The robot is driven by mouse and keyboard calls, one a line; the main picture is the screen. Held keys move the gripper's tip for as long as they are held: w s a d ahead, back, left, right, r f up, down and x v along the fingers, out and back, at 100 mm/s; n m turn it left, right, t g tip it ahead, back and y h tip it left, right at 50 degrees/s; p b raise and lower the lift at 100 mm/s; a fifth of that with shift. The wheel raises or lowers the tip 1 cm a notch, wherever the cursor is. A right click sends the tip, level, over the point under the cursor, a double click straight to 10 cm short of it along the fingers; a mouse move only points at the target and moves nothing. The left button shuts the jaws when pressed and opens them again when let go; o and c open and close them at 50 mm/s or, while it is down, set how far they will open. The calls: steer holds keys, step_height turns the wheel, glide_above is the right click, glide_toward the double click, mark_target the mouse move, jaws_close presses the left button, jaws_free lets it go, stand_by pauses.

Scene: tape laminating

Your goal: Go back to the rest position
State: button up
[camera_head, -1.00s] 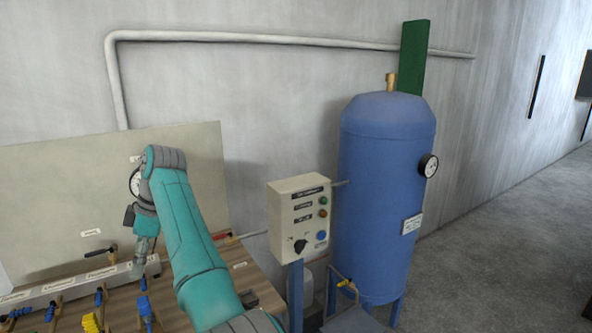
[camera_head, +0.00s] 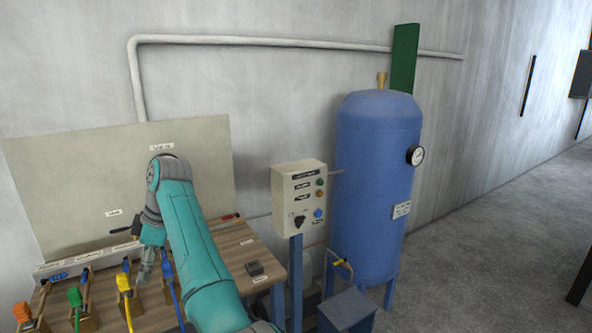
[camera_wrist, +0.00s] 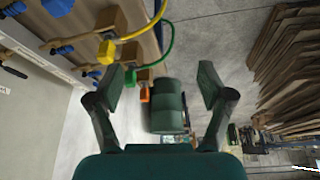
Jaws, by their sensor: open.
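My gripper (camera_wrist: 165,95) is open in the wrist view, its two dark fingers spread wide with nothing between them. In the head view my gripper (camera_head: 148,262) hangs over the left part of the wooden workbench (camera_head: 235,262), partly hidden by my teal arm. The fingertips are small there and I cannot tell whether they touch anything.
The bench carries a row of coloured plugs with cables, among them a yellow plug (camera_head: 124,283) and a green plug (camera_head: 75,297). A control box (camera_head: 298,195) on a post and a blue tank (camera_head: 375,185) stand right of the bench. Open floor (camera_head: 480,240) lies further right.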

steer(key=w+d+f+m+t, duration=0.15)
steer(key=d+f, duration=0.25)
steer(key=f, duration=0.6)
steer(key=d+f+m+t, duration=0.15)
steer(key=d+f, duration=0.25)
steer(key=f, duration=0.5)
steer(key=w+d+f+m, duration=0.1)
steer(key=d+f+m, duration=0.25)
steer(key=f, duration=0.65)
steer(key=s+d+f+m+t, duration=0.25)
steer(key=s+d+f, duration=0.35)
steer(key=d+f, duration=0.35)
steer(key=s+d+f+m+t, duration=0.2)
steer(key=s+d+f+m, duration=0.1)
steer(key=s+d+f, duration=0.55)
steer(key=s+d+r+m+t+h, duration=0.1)
steer(key=s+d+m+t, duration=0.15)
steer(key=s+d, duration=0.8)
steer(key=s+d+r+m+t+h, duration=0.1)
steer(key=s+d+m+t, duration=0.15)
steer(key=s+d, duration=0.75)
steer(key=s+d+r+m+t+h, duration=0.2)
steer(key=s+r+m, duration=0.3)
steer(key=s+r, duration=1.5)
step_height(320, 180, up, 4)
steer(key=shift+s+d+r+t, duration=0.2)
steer(key=shift+s+t, duration=0.2)
steer(key=shift+t, duration=0.45)
